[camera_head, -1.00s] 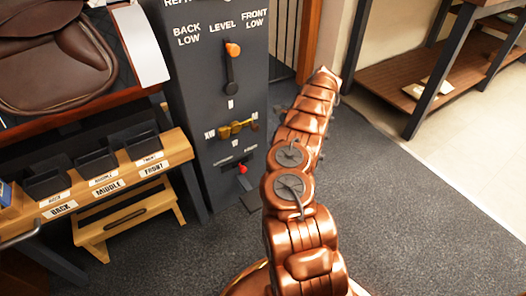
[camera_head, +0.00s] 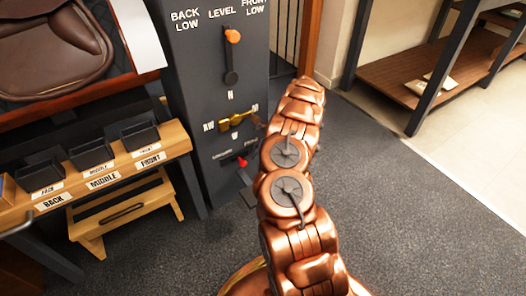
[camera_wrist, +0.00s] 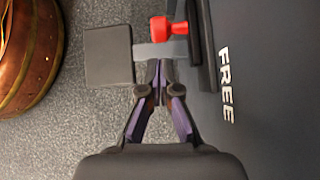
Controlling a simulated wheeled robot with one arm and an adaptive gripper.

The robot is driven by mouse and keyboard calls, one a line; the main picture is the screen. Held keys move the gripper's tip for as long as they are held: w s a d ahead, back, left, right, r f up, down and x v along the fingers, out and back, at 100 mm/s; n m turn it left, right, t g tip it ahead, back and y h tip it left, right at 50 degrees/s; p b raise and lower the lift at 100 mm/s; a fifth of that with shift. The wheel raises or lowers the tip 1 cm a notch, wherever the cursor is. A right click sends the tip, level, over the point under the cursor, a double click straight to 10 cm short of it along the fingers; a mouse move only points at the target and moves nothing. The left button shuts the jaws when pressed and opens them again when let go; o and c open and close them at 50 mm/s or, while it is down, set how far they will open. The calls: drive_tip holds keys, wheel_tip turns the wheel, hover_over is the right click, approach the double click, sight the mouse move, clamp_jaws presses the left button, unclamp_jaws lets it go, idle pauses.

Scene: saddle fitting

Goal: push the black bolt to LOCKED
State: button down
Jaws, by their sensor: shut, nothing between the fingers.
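The bolt fixture is low on the dark grey panel (camera_head: 205,110). In the wrist view it shows a black block (camera_wrist: 108,57) on a short grey bar (camera_wrist: 160,50) standing out from the panel, with a red knob (camera_wrist: 168,28) beside the bar. The head view shows the red knob (camera_head: 242,162) and the block (camera_head: 248,196) below it. My gripper (camera_wrist: 158,66) is shut and empty. Its tips are at the grey bar, on the FREE (camera_wrist: 226,85) side; I cannot tell whether they touch. My arm hides the gripper in the head view.
Higher on the panel are a brass handle (camera_head: 236,122) and an orange-tipped lever (camera_head: 232,50). A wooden bench (camera_head: 170,140) with black trays and a step stool (camera_head: 125,210) stand left. Open carpet (camera_head: 400,220) lies right.

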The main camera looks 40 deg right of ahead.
sight(241, 164)
drive_tip(key=shift+w+a+f+b, duration=0.1)
drive_tip(key=shift+a+b, duration=0.1)
drive_tip(key=shift+a, duration=0.35)
drive_tip(key=shift+w+a+f+b, duration=0.1)
drive_tip(key=shift+a+b, duration=0.05)
drive_tip(key=shift+a, duration=0.35)
drive_tip(key=shift+a, duration=0.15)
drive_tip(key=a+p, duration=0.4)
drive_tip(key=shift+w+a+r, duration=0.15)
drive_tip(key=shift+r, duration=0.05)
drive_tip(key=shift+a+f, duration=0.25)
drive_tip(key=shift+a, duration=0.05)
